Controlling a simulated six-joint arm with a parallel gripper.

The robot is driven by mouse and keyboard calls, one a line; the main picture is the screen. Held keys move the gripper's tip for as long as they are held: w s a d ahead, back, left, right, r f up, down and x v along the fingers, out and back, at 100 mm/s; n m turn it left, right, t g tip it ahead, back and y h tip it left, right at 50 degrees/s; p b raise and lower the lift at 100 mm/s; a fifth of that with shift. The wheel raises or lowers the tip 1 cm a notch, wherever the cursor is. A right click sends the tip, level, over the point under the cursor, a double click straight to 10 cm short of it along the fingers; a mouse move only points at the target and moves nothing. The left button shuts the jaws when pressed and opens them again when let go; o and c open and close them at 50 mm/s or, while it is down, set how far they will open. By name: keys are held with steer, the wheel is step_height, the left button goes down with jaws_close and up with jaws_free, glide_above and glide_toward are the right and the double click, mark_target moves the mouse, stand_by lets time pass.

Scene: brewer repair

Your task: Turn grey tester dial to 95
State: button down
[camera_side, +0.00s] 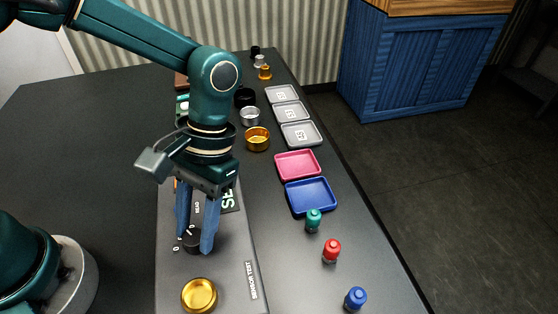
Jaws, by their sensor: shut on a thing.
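The grey tester (228,262) is a flat panel marked "SENSOR TEST" on the dark table, at the lower middle of the side view. Its dial (192,243) is a dark knob with small white numbers around it, only partly legible; a "0" shows at its left. My gripper (196,242) points down with its two blue fingers on either side of the dial and is shut on it. The fingers hide part of the dial and its scale, so I cannot read its setting. A gold round cup (199,295) sits on the panel in front of the dial.
Gold, silver and black cups (257,139) stand behind. The table's left side is clear.

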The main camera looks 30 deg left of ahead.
steer(key=m, duration=0.2)
steer(key=m+y, duration=0.1)
steer(key=m, duration=0.1)
steer(key=m+t+y, duration=0.1)
steer(key=m, duration=0.1)
steer(key=shift+s+d+m, duration=0.15)
steer(key=shift+d+m, duration=0.1)
steer(key=shift+m, duration=0.05)
steer(key=m+t+y, duration=0.1)
steer(key=m, duration=0.2)
steer(key=m+t, duration=0.1)
steer(key=m, duration=0.2)
steer(key=shift+s+y, duration=0.2)
steer(key=shift+y, duration=0.2)
steer(key=shift+c, duration=2.3)
jaws_free()
steer(key=shift+w+d+r, duration=0.1)
steer(key=shift+v, duration=2.45)
